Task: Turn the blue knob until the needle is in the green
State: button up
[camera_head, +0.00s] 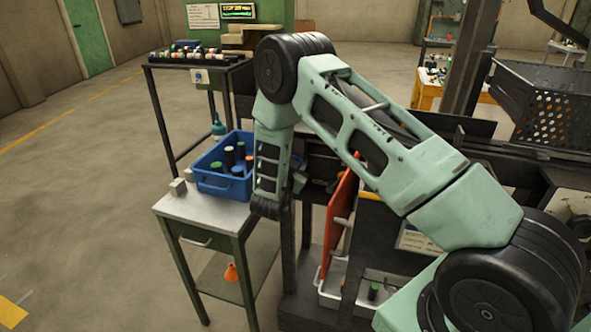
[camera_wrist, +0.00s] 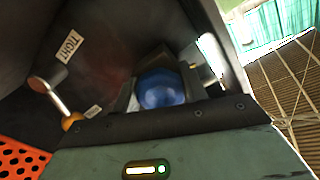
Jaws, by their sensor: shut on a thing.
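The blue knob (camera_wrist: 161,90) shows in the middle of the wrist view as a rounded blue cap. My gripper (camera_wrist: 163,76) is shut on it, with a dark finger on each side of the knob. In the head view my arm reaches over the machine, and I cannot make out the knob or the fingertips there. I cannot make out the gauge, its needle or the green zone in either view.
In the wrist view a lever (camera_wrist: 52,98) with an orange tip sits left of the knob, near a "TIGHT" label (camera_wrist: 70,46). In the head view a blue bin (camera_head: 213,183) of cylinders stands on a metal table (camera_head: 180,208). An orange panel (camera_head: 337,228) stands beside my arm. Floor at left is clear.

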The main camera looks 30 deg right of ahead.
jog(key=m+b, duration=0.4)
jog(key=b, duration=0.1)
jog(key=m+b, duration=0.2)
jog(key=b, duration=0.1)
jog(key=shift+f, duration=0.35)
jog(key=m+b, duration=0.2)
jog(key=b, duration=0.2)
jog(key=shift+r+m, duration=0.2)
jog(key=shift+m, duration=0.2)
jog(key=shift+r, duration=0.1)
jog(key=o, duration=1)
jog(key=shift+c, duration=0.2)
jog(key=shift+a, duration=0.1)
jog(key=b+v, duration=0.2)
jog(key=v, duration=1.5)
jog(key=shift+s, duration=0.2)
